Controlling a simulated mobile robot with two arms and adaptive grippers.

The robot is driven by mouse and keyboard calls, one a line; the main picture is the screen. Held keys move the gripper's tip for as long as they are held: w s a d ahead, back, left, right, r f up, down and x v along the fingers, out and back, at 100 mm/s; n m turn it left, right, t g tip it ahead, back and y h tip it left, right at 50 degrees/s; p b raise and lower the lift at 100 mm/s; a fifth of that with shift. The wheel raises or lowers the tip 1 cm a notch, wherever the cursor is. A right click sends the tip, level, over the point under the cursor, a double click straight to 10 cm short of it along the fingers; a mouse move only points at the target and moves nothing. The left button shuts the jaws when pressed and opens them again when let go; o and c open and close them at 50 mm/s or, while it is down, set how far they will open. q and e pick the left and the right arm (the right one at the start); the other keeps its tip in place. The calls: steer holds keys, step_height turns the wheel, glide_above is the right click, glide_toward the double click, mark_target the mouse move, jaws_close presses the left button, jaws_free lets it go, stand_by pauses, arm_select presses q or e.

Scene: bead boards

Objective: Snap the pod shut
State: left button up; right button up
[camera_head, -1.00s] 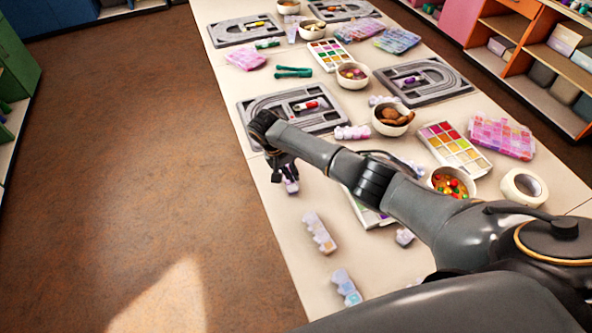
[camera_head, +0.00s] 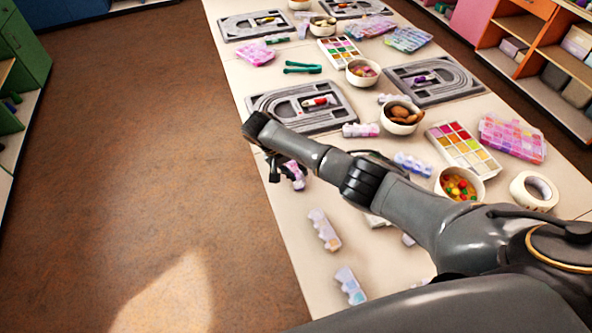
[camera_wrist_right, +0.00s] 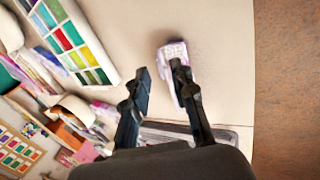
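My right gripper (camera_head: 283,168) hangs over the left edge of the table in the head view. A small purple and white pod (camera_head: 298,176) shows right beside its fingers, partly hidden by them. In the right wrist view, the two dark fingers (camera_wrist_right: 160,78) stand apart with a clear gap between them. The pod (camera_wrist_right: 175,50) lies beyond and behind the right finger there, not centred in the gap. I cannot tell whether a finger touches it, or whether its lid is up. My left gripper is out of view.
More pods lie along the table (camera_head: 262,95): a pale one (camera_head: 324,230), a bluish one (camera_head: 350,286), a pink one (camera_head: 361,130) and a blue one (camera_head: 413,164). A grey bead board (camera_head: 330,118), a paint-like palette (camera_head: 462,150), bowls and a tape roll (camera_head: 534,191) stand beyond my arm.

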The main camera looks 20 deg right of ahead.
steer(key=v, duration=1.2)
stand_by(0.3)
